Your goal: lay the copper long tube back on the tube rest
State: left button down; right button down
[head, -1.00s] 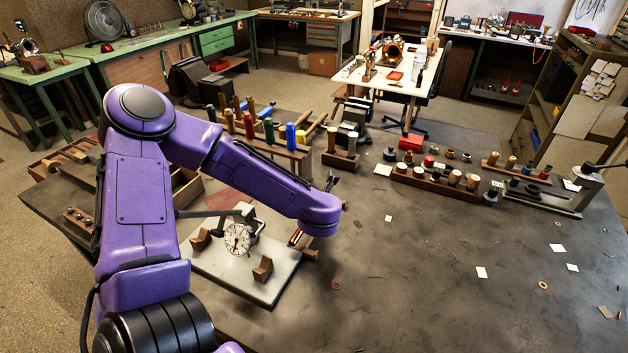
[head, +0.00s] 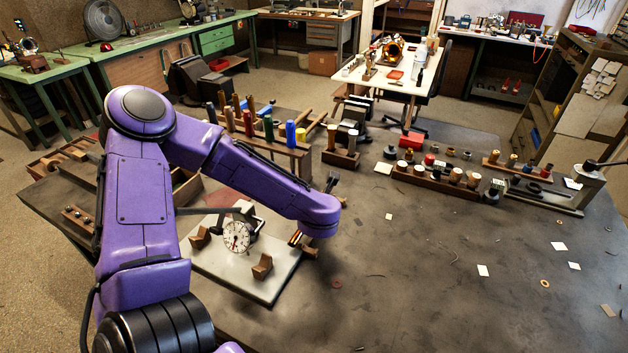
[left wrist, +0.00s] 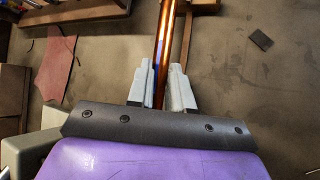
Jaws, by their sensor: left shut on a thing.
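The copper long tube (left wrist: 167,30) is a shiny orange-brown tube in the left wrist view. It runs from the top edge down between the two grey fingers of my left gripper (left wrist: 162,80), which is shut on it. In the head view my purple forearm hides most of this gripper. A short copper-coloured piece (head: 296,238) shows just below the wrist, beside the light plate. In the left wrist view a brown wooden bar (left wrist: 186,62) lies beside and beneath the tube; I cannot tell whether it is the tube rest or whether they touch. My right gripper is not in view.
A light plate (head: 262,286) carries a dial gauge (head: 236,237) and wooden blocks (head: 262,266). Behind my forearm stands a wooden rack (head: 285,148) with coloured upright pieces. A wooden strip with round parts (head: 437,181) lies farther right. The front right of the bench is mostly clear.

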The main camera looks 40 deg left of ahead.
pick_arm(q)
jog(key=shift+f+b, duration=0.45)
jog(key=shift+f, duration=0.2)
jog(key=shift+r, duration=0.1)
dwell(0.6)
jog(key=c, duration=0.9)
grip_release()
jog(key=shift+c, duration=0.2)
jog(key=v, duration=1)
jog(key=shift+d+r+b, duration=0.15)
jog(key=shift+r+b, duration=0.05)
jog(key=shift+b, duration=0.15)
